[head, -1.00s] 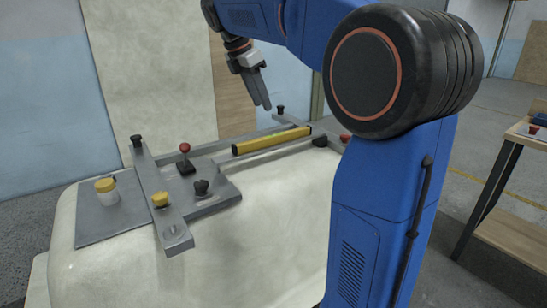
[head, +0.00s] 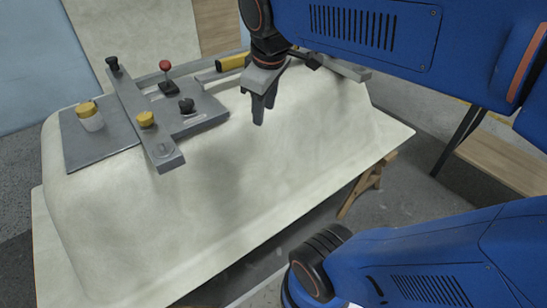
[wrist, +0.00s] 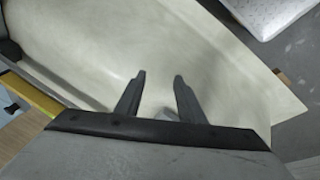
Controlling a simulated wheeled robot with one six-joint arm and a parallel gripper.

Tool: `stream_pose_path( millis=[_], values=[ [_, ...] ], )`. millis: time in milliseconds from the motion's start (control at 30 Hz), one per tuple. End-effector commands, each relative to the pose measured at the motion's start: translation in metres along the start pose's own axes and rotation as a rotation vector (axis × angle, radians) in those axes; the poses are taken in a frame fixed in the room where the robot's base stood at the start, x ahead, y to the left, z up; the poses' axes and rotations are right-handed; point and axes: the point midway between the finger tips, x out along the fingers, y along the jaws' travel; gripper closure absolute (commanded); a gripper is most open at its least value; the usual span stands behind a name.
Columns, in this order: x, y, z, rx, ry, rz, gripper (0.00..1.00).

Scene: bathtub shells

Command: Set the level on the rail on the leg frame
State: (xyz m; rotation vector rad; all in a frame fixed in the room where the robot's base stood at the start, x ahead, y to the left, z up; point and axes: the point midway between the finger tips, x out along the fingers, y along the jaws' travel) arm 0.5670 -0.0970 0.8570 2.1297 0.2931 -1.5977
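The yellow level (head: 232,62) lies along the grey leg frame (head: 200,120) on top of the upturned tub shell. My arm hides its right part in the head view, so I cannot tell exactly how it sits on the rail. In the wrist view, a yellow strip that looks like the level (wrist: 35,100) shows at the left edge. My gripper (head: 262,112) points down over the pale shell, to the right of the level and nearer the camera. Its fingers (wrist: 157,85) are apart with nothing between them.
The tub shell (head: 230,185) has a broad bare surface below the gripper. A grey crossbar (head: 145,112) carries black and yellow knobs. A red-topped lever (head: 165,68) and a yellow-lidded jar (head: 89,116) stand nearby. A wooden trestle (head: 365,185) stands under the shell's right side.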

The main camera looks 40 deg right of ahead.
Motion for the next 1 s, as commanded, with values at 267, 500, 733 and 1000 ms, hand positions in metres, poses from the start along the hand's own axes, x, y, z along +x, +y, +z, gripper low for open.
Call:
stream_pose_path(
  millis=[267, 500, 733, 1000],
  values=[
    [0.048, -0.062, 0.058, 0.379, 0.101, -0.051, 0.64],
    [0.064, -0.079, 0.074, 0.502, 0.128, -0.073, 0.64],
    [0.064, -0.079, 0.073, 0.505, 0.128, -0.073, 0.64],
    [0.064, -0.079, 0.073, 0.504, 0.128, -0.073, 0.64]
  ],
)
